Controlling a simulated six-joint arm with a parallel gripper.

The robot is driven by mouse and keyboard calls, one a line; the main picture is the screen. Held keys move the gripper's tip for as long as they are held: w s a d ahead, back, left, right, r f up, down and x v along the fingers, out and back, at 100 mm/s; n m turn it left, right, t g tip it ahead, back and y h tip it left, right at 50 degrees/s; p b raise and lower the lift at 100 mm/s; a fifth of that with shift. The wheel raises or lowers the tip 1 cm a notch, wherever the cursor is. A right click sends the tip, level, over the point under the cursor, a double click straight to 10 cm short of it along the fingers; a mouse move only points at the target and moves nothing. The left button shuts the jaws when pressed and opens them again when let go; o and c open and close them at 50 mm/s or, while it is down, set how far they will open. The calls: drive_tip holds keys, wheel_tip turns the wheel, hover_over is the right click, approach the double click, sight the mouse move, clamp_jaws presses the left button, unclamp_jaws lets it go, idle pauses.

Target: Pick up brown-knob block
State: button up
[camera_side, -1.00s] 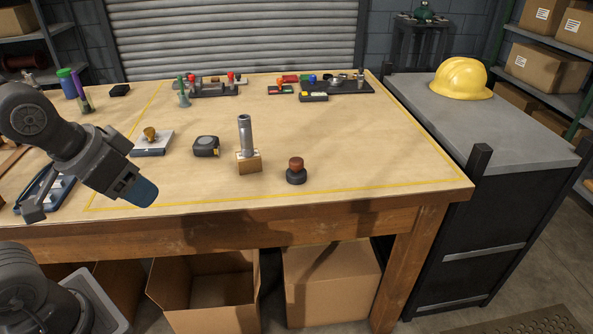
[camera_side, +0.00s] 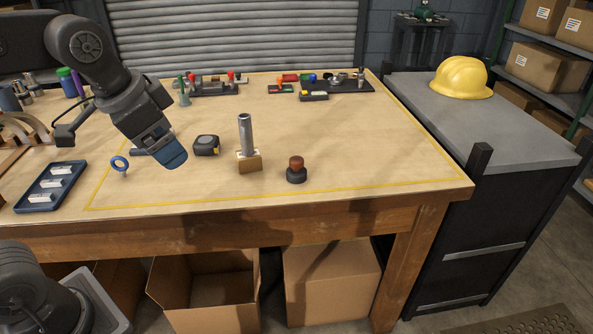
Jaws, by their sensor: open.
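A light block with a yellow-brown knob stands left of the tape measure. Now my gripper hides nearly all of it, and only its dark left edge (camera_side: 138,152) shows. My gripper (camera_side: 171,158) is open and points down in front of or over this block; the gap between the fingers is hard to see. Whether it touches the block I cannot tell. A second piece, a round dark base with a red-brown knob (camera_side: 296,170), stands upright farther right, apart from my gripper.
A tape measure (camera_side: 206,145) lies close to the right of my gripper. A metal tube (camera_side: 246,135) stands on a wooden block (camera_side: 249,163). A blue ring (camera_side: 120,163) and a blue tray (camera_side: 50,187) are at left.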

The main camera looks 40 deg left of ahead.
drive_tip(key=w+r+m+g, duration=0.15)
drive_tip(key=w+m, duration=0.35)
drive_tip(key=w, duration=0.6)
drive_tip(key=m+g+y, duration=0.2)
drive_tip(key=m+g, duration=0.1)
drive_tip(key=m, duration=0.8)
hover_over(297, 159)
drive_tip(key=d, duration=0.2)
wheel_tip(297, 159, down, 11)
drive_tip(key=f, duration=0.2)
drive_tip(key=a+f, duration=0.1)
drive_tip(key=f, duration=0.4)
drive_tip(key=shift+w+a+f, duration=0.1)
drive_tip(key=shift+a+f, duration=0.05)
drive_tip(key=shift+f, duration=0.25)
drive_tip(key=f, duration=0.2)
drive_tip(key=a+f, duration=0.1)
drive_tip(key=f, duration=0.1)
drive_tip(key=shift+s, duration=0.2)
drive_tip(key=shift+w+f, duration=0.1)
drive_tip(key=shift+f, duration=0.55)
drive_tip(key=shift+c, duration=0.2)
drive_tip(key=c, duration=1.1)
